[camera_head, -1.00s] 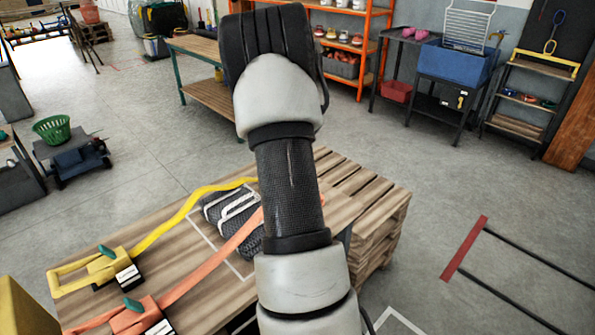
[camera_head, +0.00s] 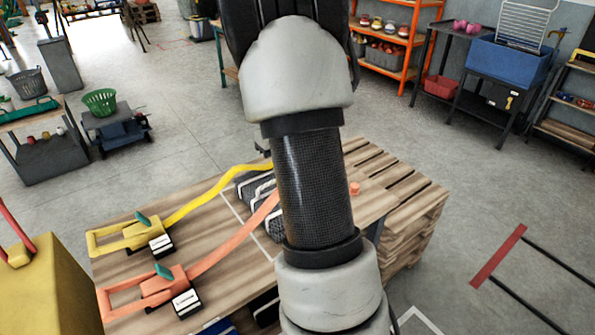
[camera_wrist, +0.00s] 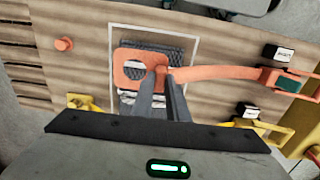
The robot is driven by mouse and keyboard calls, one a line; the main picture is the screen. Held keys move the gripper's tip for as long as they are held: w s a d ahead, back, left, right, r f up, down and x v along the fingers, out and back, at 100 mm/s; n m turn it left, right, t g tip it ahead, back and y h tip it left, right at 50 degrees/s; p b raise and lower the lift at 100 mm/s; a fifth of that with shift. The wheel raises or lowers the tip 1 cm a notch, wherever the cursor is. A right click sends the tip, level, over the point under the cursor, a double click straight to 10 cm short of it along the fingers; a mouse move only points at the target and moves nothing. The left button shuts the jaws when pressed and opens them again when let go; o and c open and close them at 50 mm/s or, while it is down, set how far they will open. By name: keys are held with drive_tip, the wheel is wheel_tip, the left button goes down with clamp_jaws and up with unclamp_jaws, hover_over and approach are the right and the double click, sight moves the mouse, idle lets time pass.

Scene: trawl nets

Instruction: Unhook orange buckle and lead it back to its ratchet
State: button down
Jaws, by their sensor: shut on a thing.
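The orange buckle (camera_wrist: 127,82), a flat plate with a hole, is in the wrist view. My gripper (camera_wrist: 163,80) is shut on its strap end and holds it over the grey net bundle. The orange peg (camera_wrist: 64,44) stands bare, apart from the buckle; it also shows in the head view (camera_head: 355,188). The orange strap (camera_wrist: 215,72) runs right to the orange ratchet (camera_wrist: 287,83). In the head view the strap (camera_head: 235,240) leads down-left to that ratchet (camera_head: 163,286). My arm hides the buckle and gripper there.
A yellow strap (camera_head: 210,198) runs beside the orange one to a yellow ratchet (camera_head: 142,235). The net bundle (camera_head: 253,190) lies between straps and wooden top. A yellow block (camera_head: 45,290) stands at the lower left. The floor right of the pallets is open.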

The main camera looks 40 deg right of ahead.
drive_tip(key=a+p, duration=0.1)
drive_tip(key=a, duration=2.1)
wheel_tip(320, 180, down, 14)
drive_tip(key=b, duration=1)
drive_tip(key=shift+d+f+b, duration=0.15)
drive_tip(key=shift+f+b, duration=0.05)
drive_tip(key=shift+b, duration=0.15)
drive_tip(key=c, duration=1.7)
unclamp_jaws()
drive_tip(key=shift+o, duration=0.2)
